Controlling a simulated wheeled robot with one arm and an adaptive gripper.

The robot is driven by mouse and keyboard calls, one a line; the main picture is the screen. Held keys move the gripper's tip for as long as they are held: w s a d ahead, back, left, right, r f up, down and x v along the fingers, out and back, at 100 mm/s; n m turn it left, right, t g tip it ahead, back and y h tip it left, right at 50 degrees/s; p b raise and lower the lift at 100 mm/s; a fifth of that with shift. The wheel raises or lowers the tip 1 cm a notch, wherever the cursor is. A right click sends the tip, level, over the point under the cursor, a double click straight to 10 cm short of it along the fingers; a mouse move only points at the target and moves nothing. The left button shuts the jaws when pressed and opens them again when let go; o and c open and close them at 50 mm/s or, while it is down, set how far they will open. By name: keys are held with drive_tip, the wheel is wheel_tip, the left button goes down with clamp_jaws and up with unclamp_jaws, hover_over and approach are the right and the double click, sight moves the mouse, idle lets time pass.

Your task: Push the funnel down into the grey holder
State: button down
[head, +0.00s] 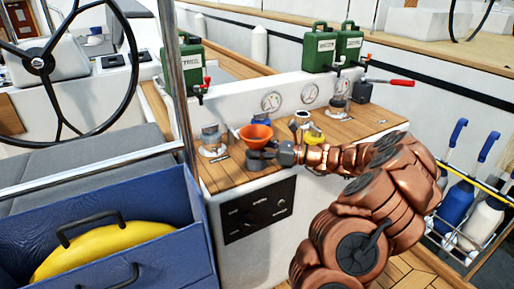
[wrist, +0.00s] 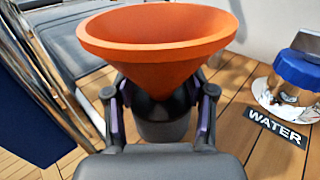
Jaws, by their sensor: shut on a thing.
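The orange funnel (head: 256,131) is upright with its wide mouth up, above the wooden counter. My gripper (head: 262,157) is at its lower part, coming from the right in the head view. In the wrist view the funnel (wrist: 158,50) rises between the two fingers of my gripper (wrist: 160,98), which are shut on its dark lower part. A dark grey cup-shaped holder (wrist: 165,130) shows directly below, between the fingers. The funnel's spout is hidden, so I cannot tell how deep it sits in the holder.
A blue-capped deck fitting (wrist: 296,75) labelled WATER stands to the right in the wrist view. A metal fitting (head: 212,140) stands left of the funnel. Green cans (head: 319,47) stand on the ledge behind. A steel post (head: 180,90) and a blue locker (head: 110,235) are at left.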

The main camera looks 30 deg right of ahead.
drive_tip(key=shift+f, duration=0.2)
drive_tip(key=c, duration=0.7)
unclamp_jaws()
drive_tip(key=shift+c, duration=0.2)
drive_tip(key=shift+s+d, duration=0.1)
drive_tip(key=p+v, duration=0.5)
drive_tip(key=v, duration=0.5)
drive_tip(key=shift+s+d, duration=0.25)
drive_tip(key=shift+s, duration=0.05)
